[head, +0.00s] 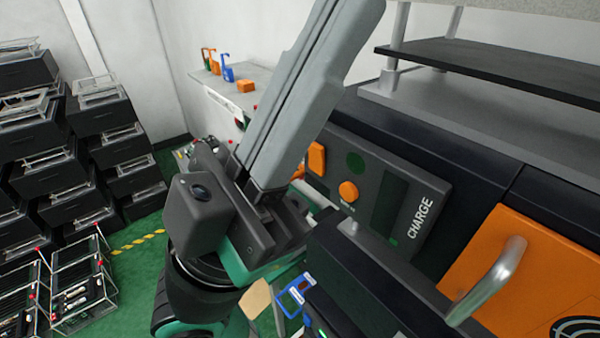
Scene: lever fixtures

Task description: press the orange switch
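A dark panel marked CHARGE (400,200) is fixed to the front of the machine in the middle of the head view. On it are an orange square switch (316,158) and a round orange knob (348,191). My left gripper (345,22) comes up from the lower left, its long grey fingers pointing to the upper right. The fingers lie side by side with a thin seam and look shut, with nothing seen between them. The gripper is left of the square switch in the picture and partly overlaps the panel's left end. My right gripper is not in view.
An orange plate with a metal handle (487,282) is at the lower right. A dark shelf (480,75) is above the panel. A light ledge (225,90) with small coloured parts is behind. Stacked black crates (125,165) stand at left, with green floor before them.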

